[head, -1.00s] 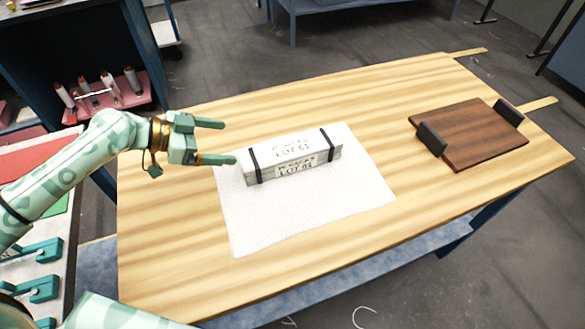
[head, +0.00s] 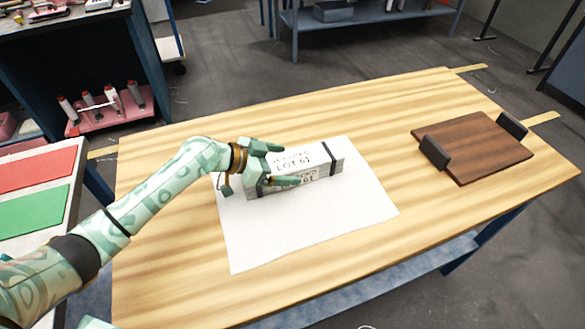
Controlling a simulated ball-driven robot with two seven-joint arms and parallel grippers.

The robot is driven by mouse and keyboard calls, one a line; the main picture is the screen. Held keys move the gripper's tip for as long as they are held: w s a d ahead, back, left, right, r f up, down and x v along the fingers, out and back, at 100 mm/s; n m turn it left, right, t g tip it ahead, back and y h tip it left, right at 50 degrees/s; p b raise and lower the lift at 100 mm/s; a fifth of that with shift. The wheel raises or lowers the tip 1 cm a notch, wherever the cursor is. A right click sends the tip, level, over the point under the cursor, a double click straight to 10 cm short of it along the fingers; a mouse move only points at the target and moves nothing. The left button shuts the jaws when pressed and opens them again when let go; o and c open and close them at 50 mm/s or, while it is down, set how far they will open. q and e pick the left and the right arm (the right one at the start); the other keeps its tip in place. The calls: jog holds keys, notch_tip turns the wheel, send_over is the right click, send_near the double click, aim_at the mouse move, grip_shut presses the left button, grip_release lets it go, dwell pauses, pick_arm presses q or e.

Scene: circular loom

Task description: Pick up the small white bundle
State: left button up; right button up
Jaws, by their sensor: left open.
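The small white bundle (head: 325,160) lies on a white cloth (head: 330,225) on the wooden table. It is a long box-like stack with dark straps near its ends and "LOT 61" lettering. My left gripper (head: 285,164) is at the bundle's left part, its two fingers apart, one by the far side and one by the near side. The gripper hides most of the bundle's left end and left strap. I cannot tell whether the fingers touch it. My right gripper is not in view.
A dark brown tray with two black end grips (head: 480,150) stands at the table's right. Bare wooden tabletop (head: 160,240) surrounds the cloth. A side surface with red (head: 35,176) and green (head: 35,212) panels is at the left. A dark shelf holds several spools (head: 110,96).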

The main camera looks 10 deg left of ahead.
pick_arm(q)
jog(key=shift+w+d+f, duration=0.25)
jog(key=shift+d+f, duration=0.05)
jog(key=shift+r, duration=0.1)
jog(key=c, duration=1.4)
jog(key=shift+r, duration=0.15)
